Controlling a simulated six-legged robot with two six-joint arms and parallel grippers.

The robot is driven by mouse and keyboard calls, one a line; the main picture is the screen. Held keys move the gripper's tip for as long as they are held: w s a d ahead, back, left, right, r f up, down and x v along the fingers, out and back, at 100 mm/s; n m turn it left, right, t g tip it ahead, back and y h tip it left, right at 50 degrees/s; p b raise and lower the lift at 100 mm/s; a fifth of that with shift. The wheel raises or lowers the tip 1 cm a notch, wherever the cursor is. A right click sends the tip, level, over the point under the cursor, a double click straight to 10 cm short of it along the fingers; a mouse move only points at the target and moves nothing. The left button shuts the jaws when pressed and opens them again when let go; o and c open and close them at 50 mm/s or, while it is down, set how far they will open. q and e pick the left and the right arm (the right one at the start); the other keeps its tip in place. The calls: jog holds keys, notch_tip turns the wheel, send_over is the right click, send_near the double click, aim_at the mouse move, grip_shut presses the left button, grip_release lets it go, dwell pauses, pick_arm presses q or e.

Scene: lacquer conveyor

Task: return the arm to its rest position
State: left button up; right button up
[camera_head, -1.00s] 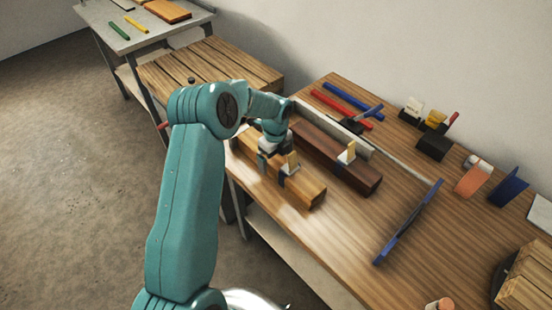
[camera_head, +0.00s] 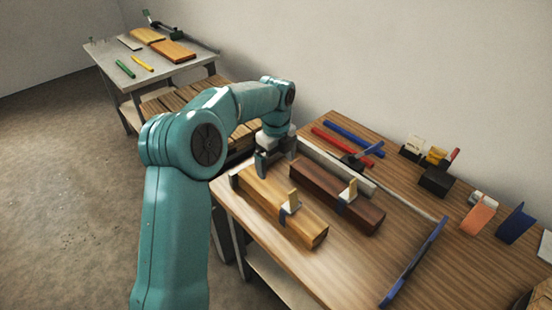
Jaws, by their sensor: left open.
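My left arm comes in from the lower left in the head view, bent at the elbow and reaching over the table. Its gripper (camera_head: 273,163) points down, open and empty, near the far left end of a light wooden block (camera_head: 275,203). I cannot tell the exact height of the fingers over the block. The light block carries a small pale upright tab with a dark band (camera_head: 289,207). A dark brown wooden block (camera_head: 326,190) lies beside it with a similar tab. My right gripper does not show.
A long pale rail (camera_head: 335,166) runs behind the blocks. Red and blue rods (camera_head: 352,134), a blue-handled tool (camera_head: 414,262) and several small holders are on the wooden table (camera_head: 350,257). A grey table (camera_head: 150,68) stands at the back left. Bare floor lies left.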

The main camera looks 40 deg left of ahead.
pick_arm(q)
jog(key=shift+r, duration=0.55)
